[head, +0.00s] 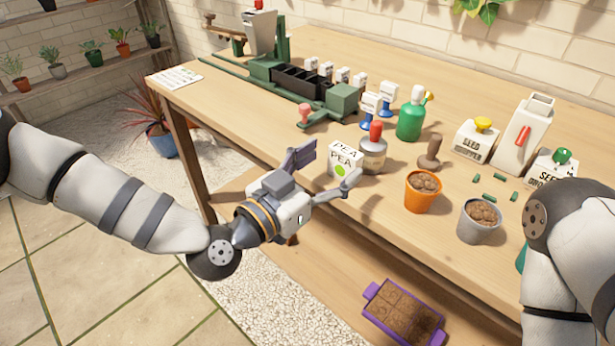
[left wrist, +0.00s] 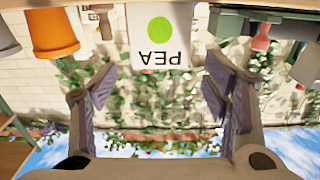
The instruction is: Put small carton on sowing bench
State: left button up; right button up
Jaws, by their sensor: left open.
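The small carton, a white box marked PEA with a green dot (head: 345,158), stands upright on the wooden sowing bench (head: 235,107) near its front edge. My left gripper (head: 326,171) is open at that edge, its two fingers spread toward the carton. In the left wrist view the carton (left wrist: 160,38) appears upside down, beyond the gap between the open fingertips (left wrist: 160,85). I see no finger closed on it. My right arm shows at the right, but its gripper is out of view.
A red-topped bottle (head: 373,152) stands just behind the carton, with a green spray bottle (head: 411,116) farther back. An orange pot (head: 422,192) and a grey pot (head: 479,221) stand to the right. A purple tray (head: 374,324) lies below the bench top.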

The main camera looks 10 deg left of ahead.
pick_arm(q)
jog(key=v, duration=1)
jog(key=s+a+f+n+g+y, duration=0.2)
jog(key=s+f+n+g+y, duration=0.25)
jog(key=s+f+g, duration=1.3)
jog(key=s+a+f+n+y, duration=0.1)
jog(key=s+a+f+y, duration=0.1)
jog(key=s, duration=0.4)
jog(key=s+a+f+n+y, duration=0.1)
jog(key=s+a+f+y, duration=0.1)
jog(key=s+a, duration=0.4)
jog(key=s+a+f+n+y, duration=0.1)
jog(key=s+a+f+y, duration=0.1)
jog(key=s+a+f, duration=0.2)
jog(key=s+a, duration=0.1)
jog(key=s, duration=0.2)
jog(key=shift+s+f, duration=0.4)
